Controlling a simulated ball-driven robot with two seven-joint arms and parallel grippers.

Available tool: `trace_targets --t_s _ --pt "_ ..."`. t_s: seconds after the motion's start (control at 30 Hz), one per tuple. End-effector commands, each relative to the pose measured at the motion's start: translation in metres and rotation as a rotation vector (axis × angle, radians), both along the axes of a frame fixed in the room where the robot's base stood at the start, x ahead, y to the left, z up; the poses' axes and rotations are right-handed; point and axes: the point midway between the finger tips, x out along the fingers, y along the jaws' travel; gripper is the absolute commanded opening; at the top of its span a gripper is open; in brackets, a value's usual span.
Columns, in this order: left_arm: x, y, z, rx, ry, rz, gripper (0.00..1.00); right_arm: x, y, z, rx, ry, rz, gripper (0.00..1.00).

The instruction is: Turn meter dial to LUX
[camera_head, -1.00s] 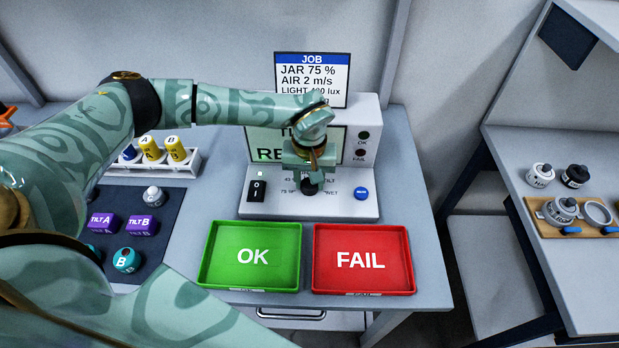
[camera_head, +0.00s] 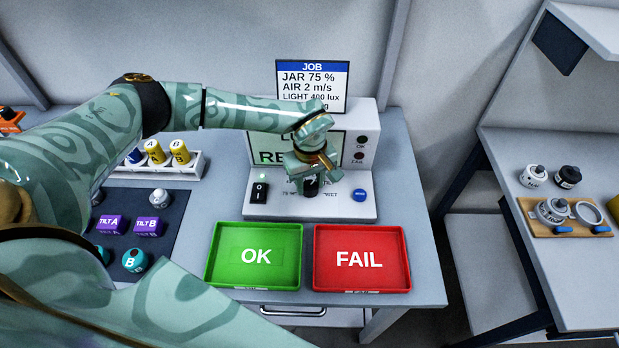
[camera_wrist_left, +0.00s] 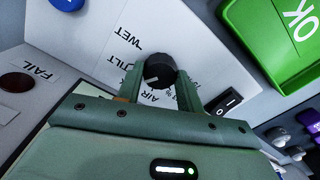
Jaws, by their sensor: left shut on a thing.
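The meter (camera_head: 350,205) stands at the back of the table, its screen partly hidden by my left arm. Its black dial (camera_wrist_left: 159,71) shows in the left wrist view between the two fingers of my left gripper (camera_wrist_left: 160,82), which is shut on it. A light pointer mark on the dial faces left. Labels WET, TILT and AIR can be read around the dial; LUX cannot be read in the wrist view. In the head view the left gripper (camera_head: 311,180) reaches down onto the dial from above. My right gripper is not in view.
A black switch (camera_head: 260,190) and a blue button (camera_head: 360,195) flank the dial. A green OK tray (camera_head: 208,262) and a red FAIL tray (camera_head: 361,285) lie in front. A job card (camera_head: 311,75) stands behind. A dark mat with sensors lies left.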

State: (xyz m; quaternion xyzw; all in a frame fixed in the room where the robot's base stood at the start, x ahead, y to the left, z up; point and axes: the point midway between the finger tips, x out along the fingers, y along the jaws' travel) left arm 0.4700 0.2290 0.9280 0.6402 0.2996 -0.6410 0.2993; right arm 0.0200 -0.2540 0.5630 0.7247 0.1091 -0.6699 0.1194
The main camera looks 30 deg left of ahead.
Motion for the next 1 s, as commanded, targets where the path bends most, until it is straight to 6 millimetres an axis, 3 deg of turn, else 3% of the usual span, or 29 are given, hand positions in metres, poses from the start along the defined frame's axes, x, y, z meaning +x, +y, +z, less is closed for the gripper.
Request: trace_targets --t_s 0.4,0.97,1.0 --pt "0.0012 0.0002 0.0019 0.0 -0.004 0.201 0.14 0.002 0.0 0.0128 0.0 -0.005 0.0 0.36" --pt "0.0017 0.0004 0.0012 0.0 -0.005 0.231 0.14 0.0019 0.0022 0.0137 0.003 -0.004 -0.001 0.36" --pt "0.0017 0.0004 0.0012 0.0 -0.005 0.231 0.48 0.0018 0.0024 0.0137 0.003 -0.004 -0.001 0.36"
